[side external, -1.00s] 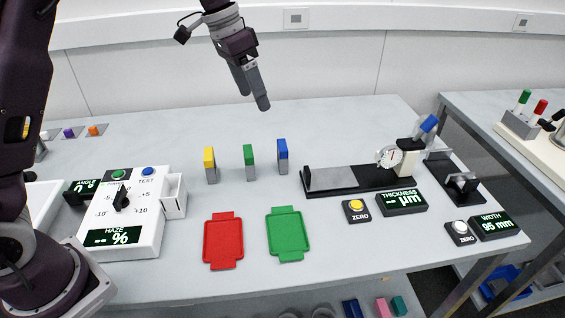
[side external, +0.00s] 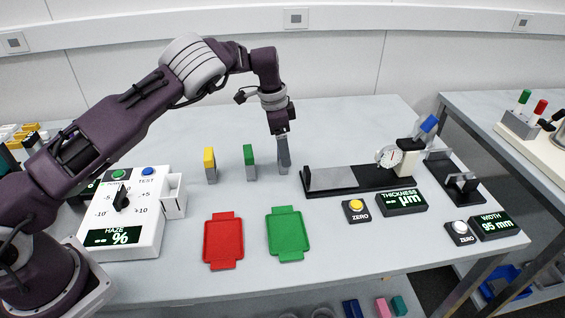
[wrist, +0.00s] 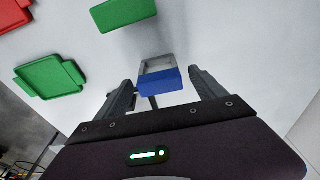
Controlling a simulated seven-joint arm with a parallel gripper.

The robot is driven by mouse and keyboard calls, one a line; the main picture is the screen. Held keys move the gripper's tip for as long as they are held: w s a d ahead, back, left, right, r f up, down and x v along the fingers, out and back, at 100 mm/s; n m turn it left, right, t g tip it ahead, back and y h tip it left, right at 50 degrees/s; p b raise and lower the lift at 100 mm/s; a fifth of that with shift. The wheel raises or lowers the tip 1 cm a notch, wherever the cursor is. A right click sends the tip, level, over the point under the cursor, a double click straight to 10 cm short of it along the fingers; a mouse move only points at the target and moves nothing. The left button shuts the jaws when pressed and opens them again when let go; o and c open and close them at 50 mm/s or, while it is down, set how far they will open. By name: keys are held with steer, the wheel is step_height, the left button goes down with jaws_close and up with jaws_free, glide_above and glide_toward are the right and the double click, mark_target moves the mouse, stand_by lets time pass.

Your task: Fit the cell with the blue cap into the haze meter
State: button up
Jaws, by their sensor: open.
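The cell with the blue cap stands upright on the table; in the wrist view its blue cap (wrist: 160,82) and clear-grey body show between my fingers. My gripper (side external: 283,160) points down over it in the side view, hiding most of it. In the wrist view my gripper (wrist: 163,88) is open, with a finger on each side of the cell and visible gaps. The haze meter (side external: 130,222) is a white box at the left with a dial, buttons and a "HAZE %" display. Its white holder (side external: 174,196) is on its right side and looks empty.
The yellow-capped cell (side external: 210,164) and green-capped cell (side external: 249,162) stand left of my gripper. A red tray (side external: 223,242) and green tray (side external: 288,235) lie in front. The thickness gauge (side external: 360,178) stands to the right. Bare table lies between the cells and trays.

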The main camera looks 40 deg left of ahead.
jaws_close()
